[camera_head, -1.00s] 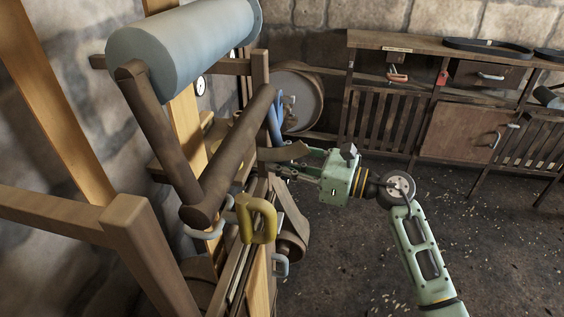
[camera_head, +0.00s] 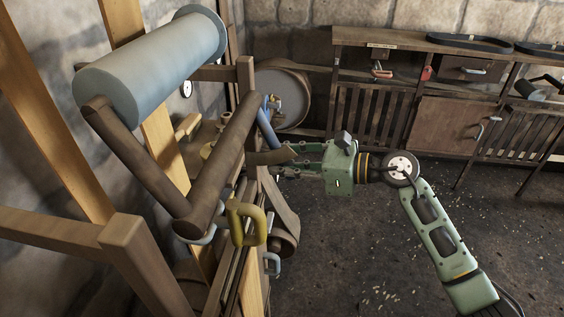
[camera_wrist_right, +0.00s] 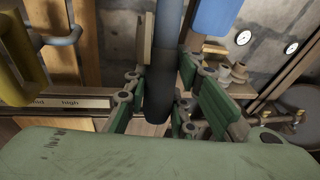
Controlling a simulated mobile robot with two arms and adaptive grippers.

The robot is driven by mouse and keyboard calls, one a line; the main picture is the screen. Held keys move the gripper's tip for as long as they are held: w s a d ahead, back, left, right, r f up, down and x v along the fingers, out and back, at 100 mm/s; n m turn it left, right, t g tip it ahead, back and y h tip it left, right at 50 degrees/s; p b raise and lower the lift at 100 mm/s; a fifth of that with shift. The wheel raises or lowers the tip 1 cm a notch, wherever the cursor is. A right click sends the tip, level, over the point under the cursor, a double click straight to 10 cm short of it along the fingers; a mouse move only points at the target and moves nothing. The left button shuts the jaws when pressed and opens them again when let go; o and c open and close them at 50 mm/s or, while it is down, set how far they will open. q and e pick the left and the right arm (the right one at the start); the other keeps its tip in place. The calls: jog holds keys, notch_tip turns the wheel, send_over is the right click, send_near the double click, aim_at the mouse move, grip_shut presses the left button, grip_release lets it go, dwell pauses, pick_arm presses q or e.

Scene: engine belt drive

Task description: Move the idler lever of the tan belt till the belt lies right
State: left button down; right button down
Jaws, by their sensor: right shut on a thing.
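My right gripper (camera_head: 288,164) comes in from the right at the side of the wooden frame. In the right wrist view its fingers stand on both sides of a dark grey bar (camera_wrist_right: 166,70) and are shut on it. My left gripper is not in view.
A yellow handle (camera_head: 246,224) and a blue bar (camera_head: 268,128) stand close to my right gripper. A large pale blue roller (camera_head: 150,68) is at upper left. A scale strip (camera_wrist_right: 70,102) reads "high". Cabinets (camera_head: 455,125) stand behind; the floor at right is clear.

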jog(key=c, duration=1.5)
grip_release()
jog(key=shift+o, duration=0.2)
jog(key=v, duration=1.2)
jog(key=shift+f, duration=0.1)
